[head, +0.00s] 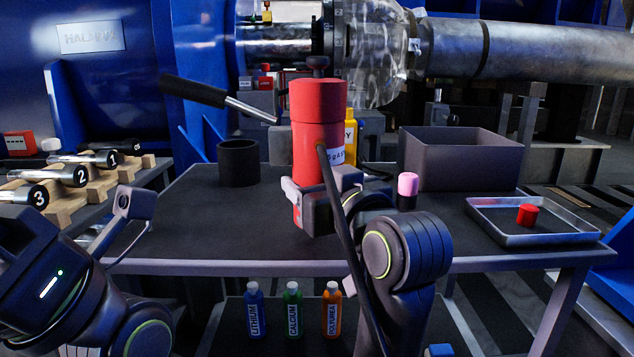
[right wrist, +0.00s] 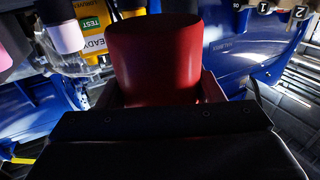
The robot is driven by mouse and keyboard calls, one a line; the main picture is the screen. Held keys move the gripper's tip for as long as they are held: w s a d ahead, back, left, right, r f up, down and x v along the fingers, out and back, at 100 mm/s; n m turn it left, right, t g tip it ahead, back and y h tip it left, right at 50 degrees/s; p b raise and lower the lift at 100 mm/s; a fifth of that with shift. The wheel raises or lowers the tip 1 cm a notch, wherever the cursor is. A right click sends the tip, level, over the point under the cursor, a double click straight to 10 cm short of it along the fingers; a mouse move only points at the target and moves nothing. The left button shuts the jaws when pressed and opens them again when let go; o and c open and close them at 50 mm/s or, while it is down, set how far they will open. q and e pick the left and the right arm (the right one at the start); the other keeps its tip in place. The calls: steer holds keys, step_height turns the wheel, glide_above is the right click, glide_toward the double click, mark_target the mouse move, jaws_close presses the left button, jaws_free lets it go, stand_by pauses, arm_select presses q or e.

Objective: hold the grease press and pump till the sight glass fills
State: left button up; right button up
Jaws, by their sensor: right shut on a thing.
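The grease press is a red cylinder (head: 318,110) with a white label, upright over the front middle of the table. A pump lever with a black grip (head: 192,90) slants up to the left from near its top. A dark hose (head: 348,215) runs down from its side. My right gripper (head: 312,200) is shut around its lower body; the red body (right wrist: 155,60) fills the middle of the right wrist view. I cannot tell whether its base touches the table. I cannot make out the sight glass.
The dark table (head: 200,215) holds a black cup (head: 238,163), a grey bin (head: 460,158) and a metal tray (head: 480,222) with a red piece (head: 527,214). A pink-capped item (head: 407,188) and yellow bottle (head: 350,135) stand close to the press. Numbered tools (head: 70,175) lie left.

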steer(key=shift+f+b, duration=0.95)
steer(key=shift+f, duration=0.35)
steer(key=shift+s, duration=0.1)
steer(key=o, duration=1.3)
steer(key=shift+f, duration=0.1)
steer(key=shift+c, duration=0.3)
steer(key=c, duration=1.2)
steer(key=shift+c, duration=0.2)
